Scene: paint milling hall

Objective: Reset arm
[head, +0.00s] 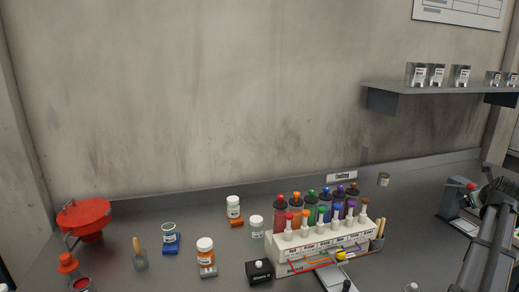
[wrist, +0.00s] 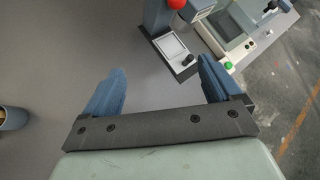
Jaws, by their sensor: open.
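My gripper (wrist: 160,92) shows in the wrist view with its two blue fingers spread wide apart. Nothing is between them except bare grey bench top. In the head view, part of my arm (head: 487,235) stands at the far right edge, and the fingertips cannot be made out there. Ahead of the fingers in the wrist view is a grey bench device (wrist: 172,52) with a red knob. The fingers look apart from it.
A rack (head: 320,248) of colored dropper bottles stands mid-bench. Left of it are a white-lidded jar (head: 233,207), an orange jar (head: 205,250) and a red funnel (head: 85,215). A shelf (head: 435,88) with metal tins hangs on the wall.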

